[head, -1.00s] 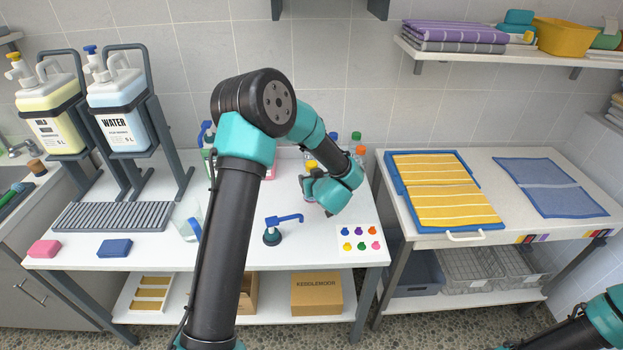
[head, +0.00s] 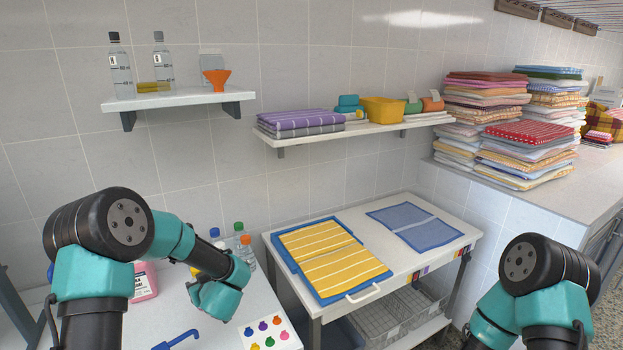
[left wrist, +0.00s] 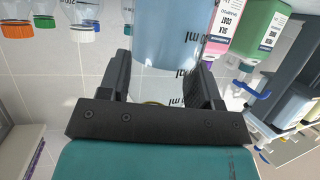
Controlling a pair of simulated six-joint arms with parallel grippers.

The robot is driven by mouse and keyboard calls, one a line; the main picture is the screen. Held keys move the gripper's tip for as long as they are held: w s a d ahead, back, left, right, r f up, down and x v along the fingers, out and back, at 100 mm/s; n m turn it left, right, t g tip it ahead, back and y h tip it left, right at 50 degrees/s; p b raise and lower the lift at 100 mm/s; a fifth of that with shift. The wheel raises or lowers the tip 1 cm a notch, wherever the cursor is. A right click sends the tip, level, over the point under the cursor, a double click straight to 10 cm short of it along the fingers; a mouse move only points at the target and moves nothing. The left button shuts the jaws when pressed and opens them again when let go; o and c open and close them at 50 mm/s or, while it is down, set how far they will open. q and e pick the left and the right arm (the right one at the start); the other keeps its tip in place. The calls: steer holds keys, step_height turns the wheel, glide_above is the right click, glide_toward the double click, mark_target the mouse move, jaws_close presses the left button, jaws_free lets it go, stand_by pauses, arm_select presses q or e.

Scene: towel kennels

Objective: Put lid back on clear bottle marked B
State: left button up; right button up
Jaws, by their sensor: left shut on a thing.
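My left gripper (left wrist: 160,95) is shut on a large clear, bluish vessel (left wrist: 165,35) with ml graduations, between its fingers in the left wrist view. A yellow edge shows just below it. In the head view my left gripper (head: 213,298) is over the table, its fingertips hidden behind the wrist. Clear bottles with orange (head: 246,240), green (head: 239,226) and blue (head: 214,232) caps stand behind it; they appear upside down in the left wrist view (left wrist: 83,12). No letter B is readable. My right gripper is out of view; only its arm shows.
A blue pump part (head: 177,341) lies on the white table near a card of coloured dots (head: 265,333). A pink container (head: 145,283) stands left of the wrist. Two clear bottles (head: 121,70) stand on the wall shelf. A towel cart (head: 445,232) is at right.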

arm_select(q)
steer(key=s+d+r+m+t+h, duration=0.1)
steer(key=s+d+m+h, duration=0.1)
steer(key=d+m+h, duration=0.4)
steer(key=s+d+r+m+t+h, duration=0.2)
steer(key=d+m+h, duration=0.4)
steer(key=d, duration=0.5)
steer(key=shift+s+d+m+h, duration=0.3)
steer(key=shift+h, duration=0.6)
steer(key=shift+t, duration=0.3)
steer(key=s+d+r+m+g+h, duration=0.1)
steer(key=s+d+m+h, duration=0.1)
steer(key=d, duration=0.3)
steer(key=s+d+r+m+g+h, duration=0.1)
steer(key=s+d+m+h, duration=0.1)
steer(key=d, duration=0.4)
steer(key=shift+s+d+r+m+g+h, duration=0.3)
steer(key=shift+s+m+g, duration=0.1)
steer(key=shift+s, duration=0.2)
